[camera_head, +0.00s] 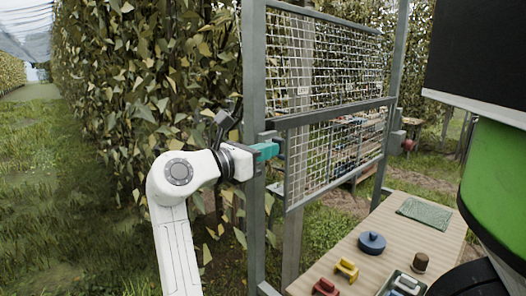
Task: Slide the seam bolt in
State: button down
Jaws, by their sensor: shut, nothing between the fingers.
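A mesh gate frame (322,118) with an upper and a lower panel stands between grey posts. A grey fitting (268,136) sits on the left post near the seam between the panels. A teal block (265,151) is just below it. A red-brown round knob (409,145) sticks out at the right post at about seam height. My gripper (243,163) is at the left post, at the end of my white arm, close beside the teal block. It is shut and empty. Its fingertips are hard to make out, and I cannot tell whether it touches the block. I cannot clearly make out the bolt.
A wooden table (385,240) at the lower right holds a green mat (425,213), a blue round piece (372,243), a brown piece (419,262), yellow and red pieces, and a tray (387,290). A leafy hedge (130,90) stands behind my arm. Open grass lies left.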

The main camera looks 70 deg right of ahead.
jog(key=shift+d, duration=0.1)
jog(key=p+x, duration=0.3)
jog(key=shift+s+d+r, duration=0.2)
jog(key=shift+r, duration=0.05)
jog(key=shift+s+d+f, duration=0.1)
jog(key=shift+f, duration=0.15)
